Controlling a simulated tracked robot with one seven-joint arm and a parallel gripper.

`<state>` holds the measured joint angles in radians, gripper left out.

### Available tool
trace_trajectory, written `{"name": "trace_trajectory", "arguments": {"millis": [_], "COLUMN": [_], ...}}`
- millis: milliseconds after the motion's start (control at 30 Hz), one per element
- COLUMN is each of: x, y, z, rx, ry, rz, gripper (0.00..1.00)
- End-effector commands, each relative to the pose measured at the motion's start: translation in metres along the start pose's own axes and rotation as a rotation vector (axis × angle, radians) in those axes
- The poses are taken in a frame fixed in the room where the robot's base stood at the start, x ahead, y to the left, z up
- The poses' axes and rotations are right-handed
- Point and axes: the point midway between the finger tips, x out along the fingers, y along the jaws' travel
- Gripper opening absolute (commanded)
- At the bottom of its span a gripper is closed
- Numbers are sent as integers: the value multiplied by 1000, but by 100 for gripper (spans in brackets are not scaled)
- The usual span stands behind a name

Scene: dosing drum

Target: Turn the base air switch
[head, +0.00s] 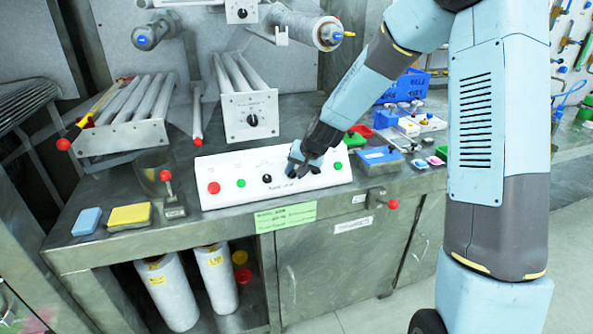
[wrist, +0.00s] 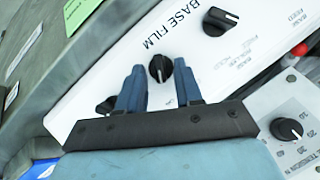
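A white control panel (head: 225,200) lies on the bench, with a red button (head: 213,188), green buttons and black rotary knobs. My gripper (head: 302,170) is over its right half. In the wrist view, my gripper (wrist: 159,72) is open, one finger on each side of a black knob (wrist: 160,68) with a white pointer line. A gap shows beside the knob on both sides; contact is not visible. The print "BASE FILM" is beside it. Another knob (wrist: 220,20) is to the upper right and a third (wrist: 107,105) is partly hidden at left. I cannot read which is base air.
A roller box with a knob (head: 252,120) stands close behind the panel. A clear cup with a red ball (head: 165,175), a blue sponge (head: 87,221) and a yellow block (head: 129,215) are at left. A blue box (head: 381,159) is at right.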

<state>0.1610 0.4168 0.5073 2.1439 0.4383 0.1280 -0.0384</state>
Motion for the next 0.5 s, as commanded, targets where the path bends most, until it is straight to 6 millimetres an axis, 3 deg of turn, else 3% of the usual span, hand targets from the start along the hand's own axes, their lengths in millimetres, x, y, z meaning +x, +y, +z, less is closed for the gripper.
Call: {"name": "trace_trajectory", "arguments": {"millis": [333, 500], "x": [0, 0], "y": [0, 0], "z": [0, 1], "rx": [0, 0], "ry": [-1, -2], "rz": [0, 0], "gripper": [1, 0]}}
